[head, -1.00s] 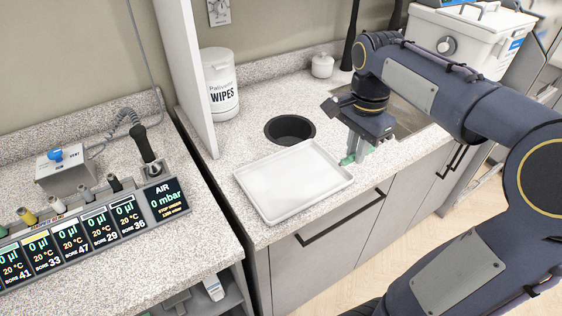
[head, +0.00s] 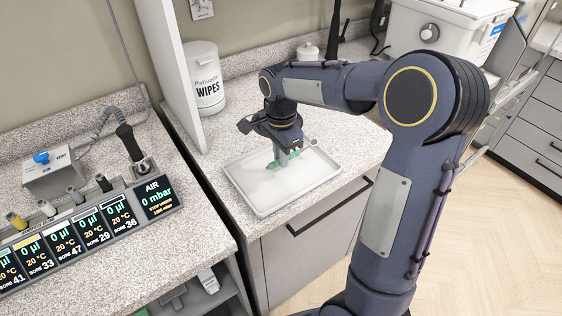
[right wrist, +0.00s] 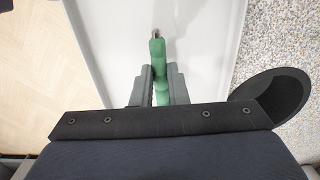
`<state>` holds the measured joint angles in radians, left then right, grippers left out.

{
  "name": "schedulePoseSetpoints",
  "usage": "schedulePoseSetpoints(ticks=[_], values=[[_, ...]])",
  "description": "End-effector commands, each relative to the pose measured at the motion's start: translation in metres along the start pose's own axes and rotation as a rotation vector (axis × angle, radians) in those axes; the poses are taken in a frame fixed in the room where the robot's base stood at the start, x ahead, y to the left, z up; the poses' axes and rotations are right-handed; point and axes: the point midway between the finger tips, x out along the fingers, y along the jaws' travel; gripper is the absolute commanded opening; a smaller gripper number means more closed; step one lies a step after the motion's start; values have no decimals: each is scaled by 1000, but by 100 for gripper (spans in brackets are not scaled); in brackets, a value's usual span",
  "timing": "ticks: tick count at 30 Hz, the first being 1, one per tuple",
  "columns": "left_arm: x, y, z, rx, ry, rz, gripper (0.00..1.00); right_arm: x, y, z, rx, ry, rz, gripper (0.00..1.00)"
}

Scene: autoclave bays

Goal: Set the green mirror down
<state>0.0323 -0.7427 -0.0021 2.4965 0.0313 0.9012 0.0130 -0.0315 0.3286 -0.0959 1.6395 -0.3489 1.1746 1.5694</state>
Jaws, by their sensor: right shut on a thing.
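My right gripper (head: 281,158) is over the white tray (head: 263,207) on the speckled counter. It is shut on the green mirror (head: 271,183), whose green handle shows at the fingertips. In the right wrist view the green mirror (right wrist: 157,55) runs between the two grey fingers of my right gripper (right wrist: 160,85), with the white tray (right wrist: 105,45) below. A small round piece shows at the mirror's far side in the head view. I cannot tell whether the mirror touches the tray. My left gripper is not in view.
A wipes tub (head: 205,80) stands behind the tray, beside a white upright panel (head: 172,70). A round dark opening (right wrist: 285,90) shows in the right wrist view. A white lidded box (head: 440,35) stands at the back right. A display console (head: 85,235) is on the left counter.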

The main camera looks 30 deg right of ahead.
Motion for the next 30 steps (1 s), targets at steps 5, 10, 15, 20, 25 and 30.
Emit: schedulePoseSetpoints(ticks=[5, 10, 15, 20, 25, 30], values=[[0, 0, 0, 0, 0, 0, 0, 26, 1, 0, 1, -1, 4, 0], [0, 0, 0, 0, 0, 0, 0, 30, 0, 0, 0, 0, 1, 0], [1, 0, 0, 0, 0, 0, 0, 31, 0, 0, 0, 0, 1, 0], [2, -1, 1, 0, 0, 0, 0, 33, 0, 0, -1, 0, 1, 21], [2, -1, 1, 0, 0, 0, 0, 33, 0, 0, -1, 0, 1, 35], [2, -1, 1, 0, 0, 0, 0, 33, 0, 0, 0, 0, 1, 35]])
